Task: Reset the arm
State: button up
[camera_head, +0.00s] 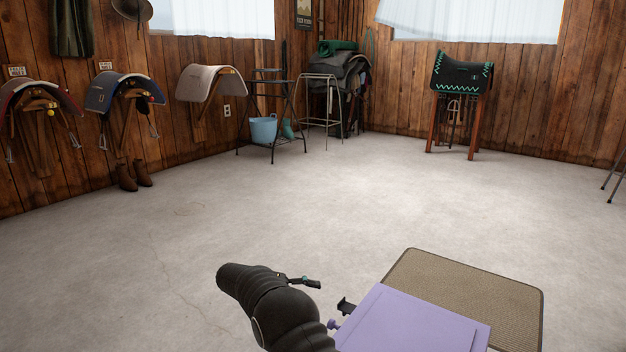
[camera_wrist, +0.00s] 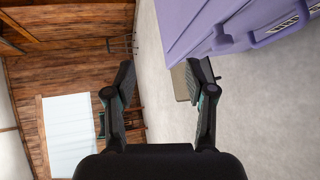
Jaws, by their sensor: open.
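My gripper (camera_wrist: 160,75) shows in the wrist view with its two dark fingers spread wide apart. Nothing is between the fingertips but a view of the floor and a tan patch beyond. In the head view my dark arm reaches up from the bottom edge and bends left. Only small dark parts of the gripper seem to show there, beside the arm, and the rest is hidden.
A purple box-like thing (camera_head: 415,318) stands close right of my arm, by a brown mat (camera_head: 470,290); it also fills the wrist view's upper right (camera_wrist: 225,25). Saddles hang left. A blue bucket (camera_head: 263,130) and a saddle stand (camera_head: 458,105) are far back. The middle floor is clear.

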jog(key=s+d+r+y+p, duration=0.1)
jog(key=s+d+r+y, duration=0.2)
jog(key=s+d+r, duration=0.3)
jog(key=s+d+r+y+p, duration=0.15)
jog(key=s+d+r, duration=0.25)
jog(key=r, duration=0.5)
jog(key=s+d+r+y+p, duration=0.1)
jog(key=s+d+r+y, duration=0.35)
jog(key=r, duration=0.25)
jog(key=s+d+r+m+t+y+p, duration=0.1)
jog(key=s+r+t+y, duration=0.1)
jog(key=s, duration=1.1)
jog(key=s+d+r+m+t+y+p, duration=0.1)
jog(key=s+r+t+y+p, duration=0.1)
jog(key=s, duration=1.2)
jog(key=shift+d+t+y+p, duration=0.25)
jog(key=shift+t+y+p, duration=0.05)
jog(key=shift+y, duration=0.5)
jog(key=shift+s+r, duration=0.1)
